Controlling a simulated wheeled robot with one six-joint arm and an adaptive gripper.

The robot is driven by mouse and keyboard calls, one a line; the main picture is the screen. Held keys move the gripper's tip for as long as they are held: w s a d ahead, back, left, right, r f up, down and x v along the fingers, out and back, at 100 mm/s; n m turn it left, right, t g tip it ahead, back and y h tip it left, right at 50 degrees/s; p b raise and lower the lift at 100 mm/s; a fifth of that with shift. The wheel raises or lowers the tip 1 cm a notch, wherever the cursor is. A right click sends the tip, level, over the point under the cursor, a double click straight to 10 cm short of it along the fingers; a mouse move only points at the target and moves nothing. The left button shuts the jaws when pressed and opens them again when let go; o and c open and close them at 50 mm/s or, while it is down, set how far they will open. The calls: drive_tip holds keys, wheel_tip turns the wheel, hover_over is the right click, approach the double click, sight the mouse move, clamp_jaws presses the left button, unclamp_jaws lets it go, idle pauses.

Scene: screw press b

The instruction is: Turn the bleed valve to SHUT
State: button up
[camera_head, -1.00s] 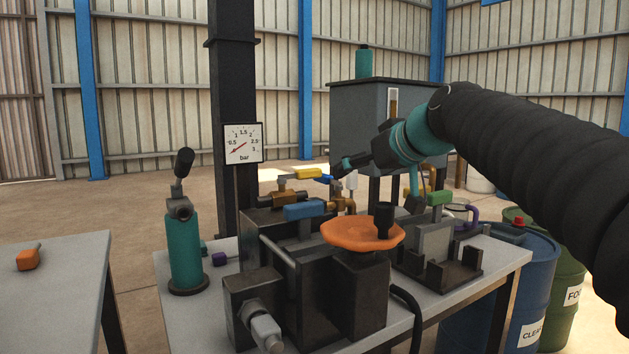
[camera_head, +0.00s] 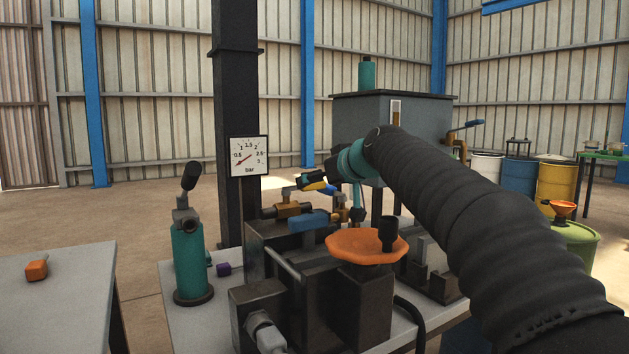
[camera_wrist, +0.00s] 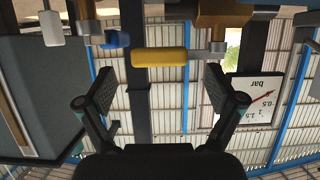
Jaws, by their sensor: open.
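A yellow valve handle (camera_wrist: 160,57) lies crosswise in the wrist view, just beyond and between my gripper's two spread fingers (camera_wrist: 155,88). The fingers appear apart from it, with nothing between them. A small blue part (camera_wrist: 116,40) sits left of the handle. My gripper's fingers are hard to make out there, near the handle and partly hidden by my wrist. No SHUT marking is legible, and I cannot tell which valve is the bleed valve.
A dark post with a pressure gauge (camera_head: 249,156) rises behind. A teal hand pump (camera_head: 188,260) stands left. A grey tank (camera_head: 425,110) stands behind my wrist.

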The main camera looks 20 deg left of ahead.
drive_tip(key=shift+x, duration=1.2)
drive_tip(key=shift+w, duration=0.1)
drive_tip(key=c, duration=1.7)
